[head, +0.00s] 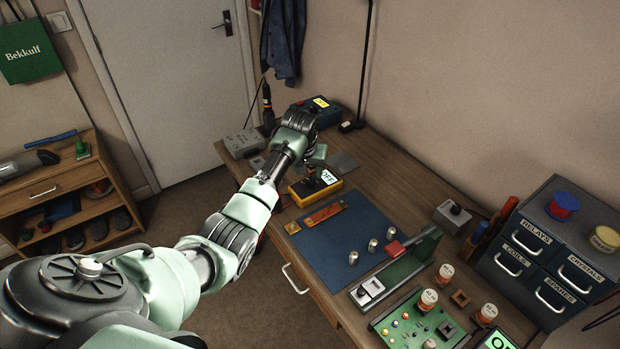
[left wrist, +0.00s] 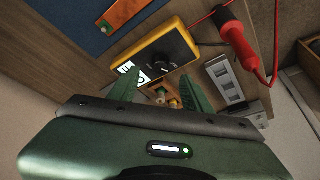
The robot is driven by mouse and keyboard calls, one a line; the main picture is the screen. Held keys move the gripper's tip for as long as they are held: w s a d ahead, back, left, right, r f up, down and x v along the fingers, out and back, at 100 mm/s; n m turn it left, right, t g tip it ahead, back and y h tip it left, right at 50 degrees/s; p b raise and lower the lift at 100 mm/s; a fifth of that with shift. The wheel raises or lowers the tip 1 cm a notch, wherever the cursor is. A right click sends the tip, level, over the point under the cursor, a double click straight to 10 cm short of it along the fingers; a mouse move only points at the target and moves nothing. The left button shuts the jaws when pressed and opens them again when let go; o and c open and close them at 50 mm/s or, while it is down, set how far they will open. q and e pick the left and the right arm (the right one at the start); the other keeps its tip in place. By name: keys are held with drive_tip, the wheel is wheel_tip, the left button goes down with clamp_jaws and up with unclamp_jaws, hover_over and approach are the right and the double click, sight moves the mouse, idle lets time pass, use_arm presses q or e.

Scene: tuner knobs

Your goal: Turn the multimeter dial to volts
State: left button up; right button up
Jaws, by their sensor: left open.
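The multimeter (head: 296,198) is a yellow box with a black face, near the back of the blue mat. Its lit screen (head: 328,177) reads OFF in the head view. In the left wrist view the multimeter (left wrist: 185,42) shows its black dial (left wrist: 161,66) and part of the pale screen (left wrist: 127,71). My left gripper (head: 315,160) is over the multimeter in the head view. In the left wrist view the open left gripper (left wrist: 158,76) has its fingertips on either side of the dial. I cannot tell whether they touch it. My right gripper is not in view.
A red probe (left wrist: 236,42) with a cable lies beside the multimeter. An orange strip (head: 314,217) and several metal knobs are on the blue mat (head: 340,250). A grey box (head: 243,143) and a blue box (head: 316,112) stand behind. Drawers (head: 550,250) stand at right.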

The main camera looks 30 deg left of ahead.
sight(310, 180)
use_arm(q)
drive_tip(key=shift+w+a+x, duration=0.1)
drive_tip(key=shift+w+x, duration=0.05)
drive_tip(key=shift+x, duration=1.75)
drive_tip(key=shift+w+a+x, duration=0.1)
drive_tip(key=shift+x, duration=1.75)
drive_tip(key=shift+r, duration=0.15)
clamp_jaws()
